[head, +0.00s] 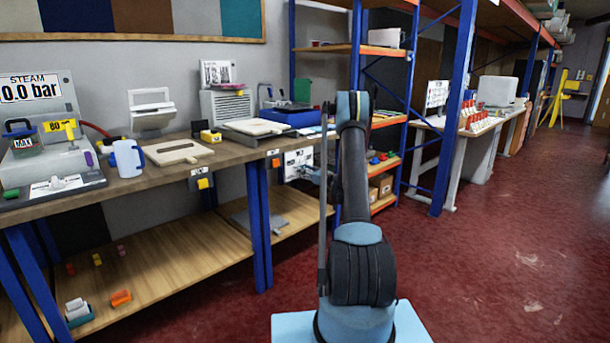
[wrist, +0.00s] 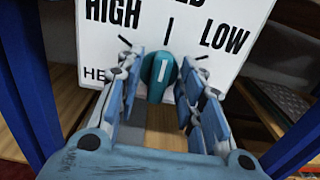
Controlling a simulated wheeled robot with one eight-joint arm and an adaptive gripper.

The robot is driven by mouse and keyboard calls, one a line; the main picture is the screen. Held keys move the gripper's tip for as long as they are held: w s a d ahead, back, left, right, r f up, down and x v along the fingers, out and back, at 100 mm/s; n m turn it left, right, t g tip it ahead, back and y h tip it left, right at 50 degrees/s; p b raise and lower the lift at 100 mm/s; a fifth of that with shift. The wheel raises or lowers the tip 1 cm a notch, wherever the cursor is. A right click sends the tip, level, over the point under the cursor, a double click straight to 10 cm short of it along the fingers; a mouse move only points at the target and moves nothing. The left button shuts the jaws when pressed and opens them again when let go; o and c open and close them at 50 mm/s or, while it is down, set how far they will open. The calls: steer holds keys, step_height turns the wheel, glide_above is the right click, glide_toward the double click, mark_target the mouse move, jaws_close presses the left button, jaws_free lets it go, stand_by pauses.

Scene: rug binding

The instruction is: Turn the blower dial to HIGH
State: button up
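The blower dial (wrist: 152,88) is a teal knob with a white mark, on a white panel (wrist: 210,15) in the wrist view. The panel reads HIGH at upper left and LOW at upper right, with a tick between them. The dial's white mark points roughly up, near that tick. My gripper (wrist: 160,58) is open, with one finger on each side of the dial. Gaps show between the fingers and the dial; I cannot tell whether either touches it. In the head view my gripper is hidden, and a white lettered panel (head: 297,161) shows beside my arm.
A workbench (head: 135,183) with machines and a jug (head: 128,158) stands at left. Blue uprights (wrist: 33,85) flank the panel in the wrist view. A blue-framed shelf (head: 388,163) stands behind my arm. The red floor (head: 500,240) is open at right.

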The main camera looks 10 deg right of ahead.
jaws_close()
steer(key=shift+n, duration=0.4)
steer(key=n, duration=1.1)
steer(key=shift+s+a+f, duration=0.15)
steer(key=shift+a, duration=0.05)
stand_by(0.4)
